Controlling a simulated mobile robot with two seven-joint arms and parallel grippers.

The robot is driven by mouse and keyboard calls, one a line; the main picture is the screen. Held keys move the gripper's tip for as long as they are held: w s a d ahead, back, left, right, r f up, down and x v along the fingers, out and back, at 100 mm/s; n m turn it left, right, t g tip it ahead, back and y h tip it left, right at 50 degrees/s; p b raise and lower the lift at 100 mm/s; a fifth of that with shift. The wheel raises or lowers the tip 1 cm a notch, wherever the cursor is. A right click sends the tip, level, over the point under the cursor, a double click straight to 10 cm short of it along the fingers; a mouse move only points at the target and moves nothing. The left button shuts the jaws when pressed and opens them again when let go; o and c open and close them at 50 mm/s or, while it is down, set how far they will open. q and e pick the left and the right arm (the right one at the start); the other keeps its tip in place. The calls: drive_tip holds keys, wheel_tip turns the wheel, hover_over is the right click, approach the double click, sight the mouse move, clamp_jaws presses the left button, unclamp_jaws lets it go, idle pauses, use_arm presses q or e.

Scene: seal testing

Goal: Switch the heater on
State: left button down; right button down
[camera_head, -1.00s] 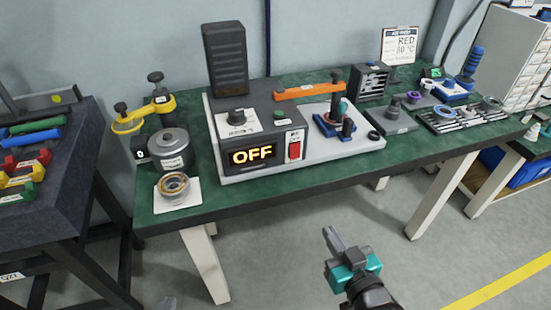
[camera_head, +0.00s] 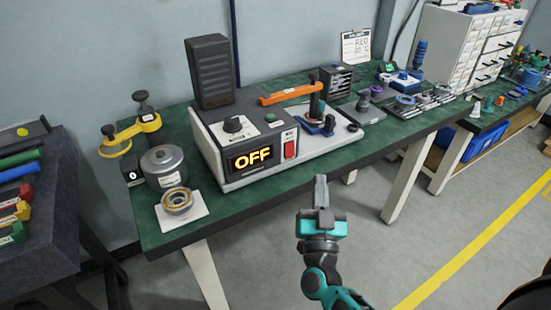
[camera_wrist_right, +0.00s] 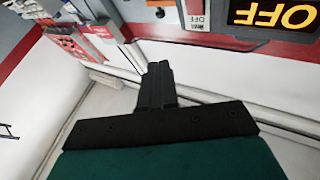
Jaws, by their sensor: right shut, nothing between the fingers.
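The heater (camera_head: 208,135) is a dark box on a pale base on the green bench, with a tall black block behind it. Its display (camera_head: 252,158) glows "OFF" in orange. A red switch (camera_head: 290,149) sits on a pale plate right of the display. My right gripper (camera_head: 320,182) is shut and empty, in front of the bench edge, below and right of the switch and apart from it. In the right wrist view, the shut fingers (camera_wrist_right: 158,82) point toward the heater's base; the display (camera_wrist_right: 272,14) and the switch's "OFF" plate (camera_wrist_right: 195,18) show at the top. My left gripper is out of view.
An orange-handled press (camera_head: 290,94) stands right of the heater. A grey cylinder (camera_head: 163,165), a yellow clamp (camera_head: 147,126) and a ring on a white card (camera_head: 199,212) are at left. Floor space in front of the bench is open.

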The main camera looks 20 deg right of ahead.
sight(290, 150)
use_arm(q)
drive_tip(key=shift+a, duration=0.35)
use_arm(e)
drive_tip(key=shift+m+h, duration=0.4)
drive_tip(key=shift+h, duration=0.1)
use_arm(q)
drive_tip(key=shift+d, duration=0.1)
use_arm(e)
drive_tip(key=shift+w, duration=0.1)
